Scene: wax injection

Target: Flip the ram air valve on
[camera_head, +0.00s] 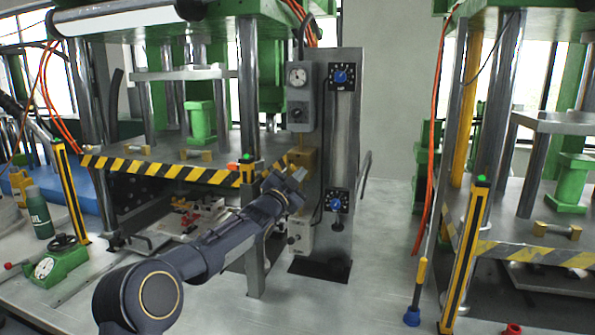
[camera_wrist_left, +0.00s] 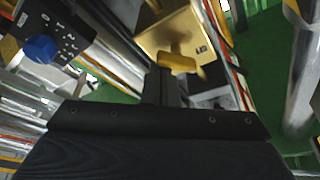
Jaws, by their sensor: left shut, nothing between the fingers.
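A grey control column (camera_head: 343,130) stands between the two presses. On its left side is a brass-coloured valve box (camera_head: 303,158) with a small dark label. In the left wrist view the box (camera_wrist_left: 188,36) shows larger, with a yellow handle (camera_wrist_left: 178,62) across its lower part. Which control is the ram air valve I cannot read. My left gripper (camera_head: 297,180) is just below the box in the head view. In the wrist view its shut, empty fingers (camera_wrist_left: 165,86) point toward the handle; whether they touch it I cannot tell. My right gripper is not in view.
The column carries an upper blue knob (camera_head: 340,77) and a lower blue knob (camera_head: 335,204). A grey gauge box (camera_head: 298,97) sits above the valve box. The press with a striped edge (camera_head: 170,170) stands left, another press right.

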